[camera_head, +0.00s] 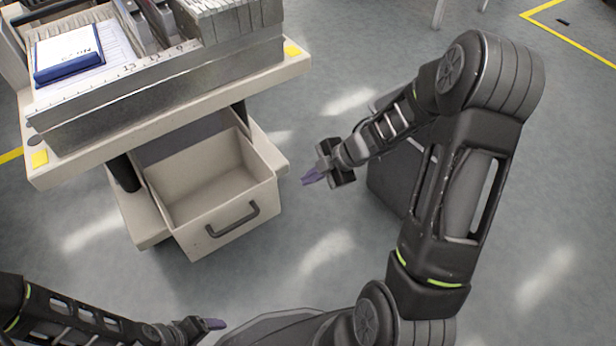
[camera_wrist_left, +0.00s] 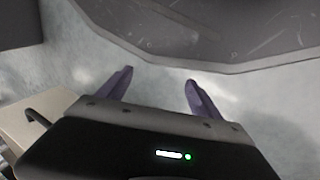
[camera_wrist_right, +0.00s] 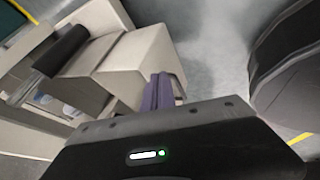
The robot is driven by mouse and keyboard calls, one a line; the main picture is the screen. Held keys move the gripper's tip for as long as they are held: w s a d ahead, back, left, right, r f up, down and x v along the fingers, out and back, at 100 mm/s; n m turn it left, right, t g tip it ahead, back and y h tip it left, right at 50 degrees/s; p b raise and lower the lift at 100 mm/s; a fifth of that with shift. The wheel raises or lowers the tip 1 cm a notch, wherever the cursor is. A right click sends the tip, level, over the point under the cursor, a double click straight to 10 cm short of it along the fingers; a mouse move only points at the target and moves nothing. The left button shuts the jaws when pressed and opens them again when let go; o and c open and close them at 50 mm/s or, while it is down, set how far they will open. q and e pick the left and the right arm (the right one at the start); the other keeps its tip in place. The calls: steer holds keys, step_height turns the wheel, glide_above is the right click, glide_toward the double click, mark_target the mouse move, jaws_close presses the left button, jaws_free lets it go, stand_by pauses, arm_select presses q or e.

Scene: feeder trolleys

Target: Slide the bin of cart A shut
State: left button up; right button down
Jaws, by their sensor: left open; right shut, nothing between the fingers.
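The bin (camera_head: 222,229) of the cart is a beige open-topped drawer, pulled out under the cart's top and empty inside. It has a dark grey bar handle (camera_head: 232,219) on its front. My right gripper (camera_head: 311,177) is shut and empty, to the right of the bin and apart from it. In the right wrist view its purple fingers (camera_wrist_right: 158,92) are together, with the bin (camera_wrist_right: 138,62) beyond them. My left gripper (camera_head: 216,324) is low in the head view, in front of the bin. Its fingers are apart and empty in the left wrist view (camera_wrist_left: 158,92), where the handle (camera_wrist_left: 38,118) shows at the left edge.

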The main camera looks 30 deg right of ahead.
mark_target(275, 184)
steer(key=w+a+f+b, duration=0.1)
steer(key=w+f, duration=0.1)
steer(key=w+a+f+b, duration=0.1)
steer(key=w+f+b, duration=0.1)
steer(key=w, duration=0.1)
steer(key=w+a+f+b, duration=0.1)
steer(key=w+f+b, duration=0.1)
steer(key=shift+w+a+f, duration=0.15)
steer(key=shift+w+a, duration=0.05)
arm_select(q)
step_height(275, 184, down, 6)
steer(key=w, duration=0.1)
steer(key=shift+f, duration=0.15)
arm_select(e)
steer(key=shift+w, duration=0.1)
